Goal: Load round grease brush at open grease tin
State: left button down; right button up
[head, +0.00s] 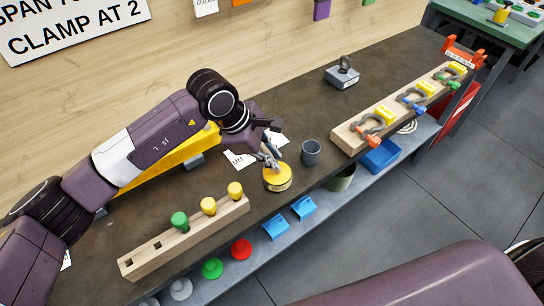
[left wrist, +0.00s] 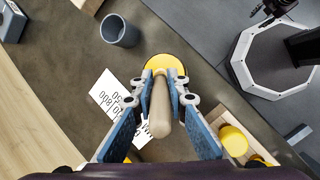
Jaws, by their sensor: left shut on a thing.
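My left gripper (head: 270,160) is shut on the round grease brush, directly above the grease tin. In the left wrist view, the brush's pale wooden handle (left wrist: 161,108) lies between the two blue-grey fingers (left wrist: 160,98). The yellow grease tin (head: 277,183) stands on the bench near its front edge, and its yellow top also shows beyond the fingers (left wrist: 165,62). The brush head is hidden by the gripper and handle, so I cannot tell whether the bristles touch the grease. A dark claw-like shape at the wrist view's upper right seems to be my right gripper (left wrist: 272,9).
A grey cup (head: 311,153) stands close right of the tin. A wooden block (head: 190,238) with green and yellow knobs is left of it. A clamp rack (head: 350,139) stands to the right. A printed paper (left wrist: 108,100) lies behind the tin. Blue bins (head: 275,228) sit below.

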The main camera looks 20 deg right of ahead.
aim_at(264, 149)
pick_arm(q)
jog(key=shift+a+f, duration=0.1)
jog(key=shift+f, duration=0.05)
dwell(0.7)
jog(key=shift+s+b, duration=0.1)
jog(key=shift+b, duration=0.3)
dwell(0.4)
jog(key=shift+r, duration=0.8)
jog(key=shift+r+p, duration=0.85)
jog(key=shift+r, duration=1.95)
